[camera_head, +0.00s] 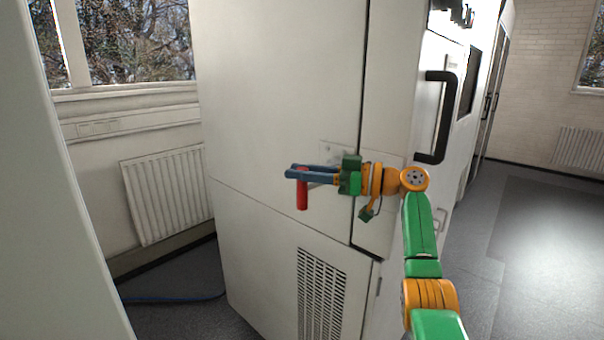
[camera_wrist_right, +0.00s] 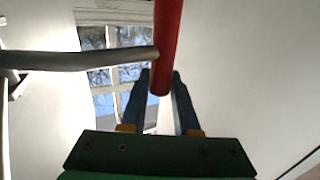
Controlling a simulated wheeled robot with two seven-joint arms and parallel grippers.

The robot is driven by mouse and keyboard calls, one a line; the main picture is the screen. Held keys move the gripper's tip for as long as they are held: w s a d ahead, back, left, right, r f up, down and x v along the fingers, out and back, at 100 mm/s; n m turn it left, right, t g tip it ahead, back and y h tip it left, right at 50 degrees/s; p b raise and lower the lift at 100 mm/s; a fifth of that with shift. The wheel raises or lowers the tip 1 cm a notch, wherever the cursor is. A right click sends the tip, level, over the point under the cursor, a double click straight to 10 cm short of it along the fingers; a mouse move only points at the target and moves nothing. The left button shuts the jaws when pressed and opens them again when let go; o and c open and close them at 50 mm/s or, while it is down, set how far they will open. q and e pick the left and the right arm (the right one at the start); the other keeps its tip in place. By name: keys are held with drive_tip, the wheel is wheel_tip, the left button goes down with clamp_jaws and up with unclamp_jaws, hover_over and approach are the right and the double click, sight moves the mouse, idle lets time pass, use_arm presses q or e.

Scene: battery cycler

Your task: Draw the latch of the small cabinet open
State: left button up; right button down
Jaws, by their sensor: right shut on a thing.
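The small cabinet is a white upright unit (camera_head: 285,90) in the middle of the head view. Its latch has a red grip (camera_head: 302,190) on a grey metal arm, and the red grip hangs downward in front of the door. My right gripper (camera_head: 292,172) is shut on the red grip near its upper end. In the right wrist view the red grip (camera_wrist_right: 167,45) passes between the two blue fingers (camera_wrist_right: 162,85), and the grey latch arm (camera_wrist_right: 80,59) reaches it from the left. The latch's mounting plate is partly hidden behind my gripper. My left gripper is not in view.
A large black handle (camera_head: 445,115) stands out from the unit at the right. A vent grille (camera_head: 320,295) is in the lower panel. A radiator (camera_head: 168,193) is under the window at the left. A blue cable (camera_head: 175,298) lies on the floor. Open floor (camera_head: 540,240) is at the right.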

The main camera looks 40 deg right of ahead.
drive_tip(key=shift+f, duration=0.1)
drive_tip(key=c, duration=0.7)
unclamp_jaws()
drive_tip(key=shift+o, duration=0.2)
drive_tip(key=shift+s, duration=0.15)
drive_tip(key=b+v, duration=0.2)
drive_tip(key=v, duration=0.5)
drive_tip(key=shift+b, duration=0.3)
drive_tip(key=shift+d, duration=0.1)
